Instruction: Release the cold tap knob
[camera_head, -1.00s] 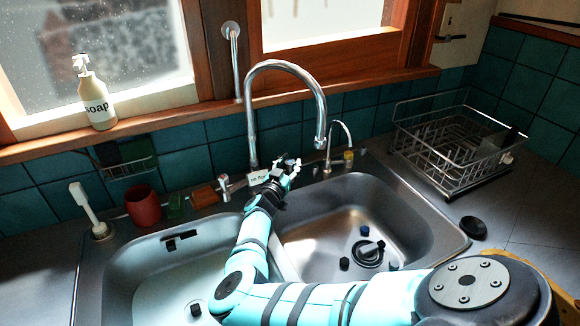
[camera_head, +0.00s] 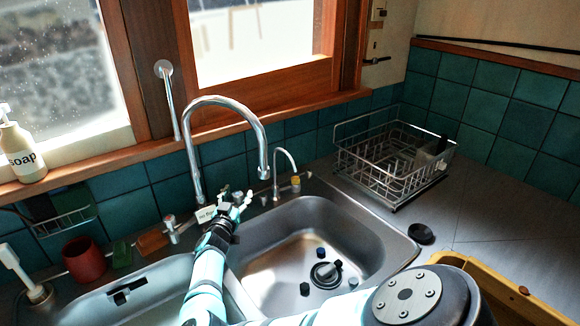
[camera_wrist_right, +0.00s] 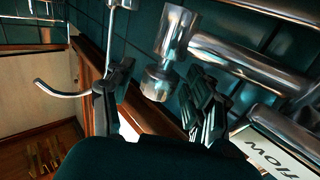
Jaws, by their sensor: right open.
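The cold tap knob (camera_wrist_right: 158,83) is a shiny metal knob on a chrome fitting. In the right wrist view it lies between the two dark fingers of my right gripper (camera_wrist_right: 156,98), with visible gaps on both sides. The fingers are spread open. In the head view my right gripper (camera_head: 238,202) is at the back rim of the sink, just right of the tall faucet's base, and it mostly hides the knob. My left gripper is not in view.
A tall curved chrome faucet (camera_head: 262,128) rises beside my right gripper, with a small thin spout (camera_head: 276,172) to its right. A white label (camera_head: 205,214) stands close by. A wire dish rack (camera_head: 395,165) and yellow tray (camera_head: 535,303) are at the right.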

